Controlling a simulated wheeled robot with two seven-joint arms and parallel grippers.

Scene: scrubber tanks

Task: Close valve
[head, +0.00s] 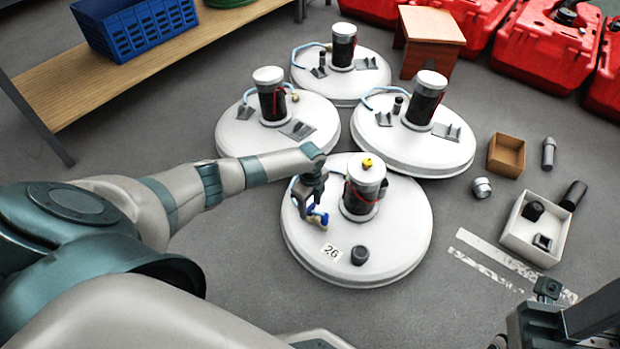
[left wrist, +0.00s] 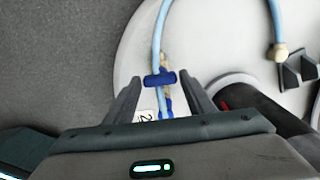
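The nearest white scrubber tank lid (head: 395,250) carries a label reading 26 and a dark cylinder with a white cap (head: 365,170). The valve has a blue handle (head: 318,216) on the lid's left side. In the left wrist view the blue handle (left wrist: 160,78) sits crosswise on a brass fitting below a light blue hose (left wrist: 158,40). My left gripper (head: 313,205) is over the valve. Its two fingers (left wrist: 162,98) are apart, one on each side of the handle, with gaps visible. My right gripper (head: 548,300) is partly in view at the bottom right; its finger opening is unclear.
Several similar white lids (head: 420,150) stand behind. A white box (head: 530,238) and a brown box (head: 506,155) lie right. A wooden bench (head: 140,70) is at left.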

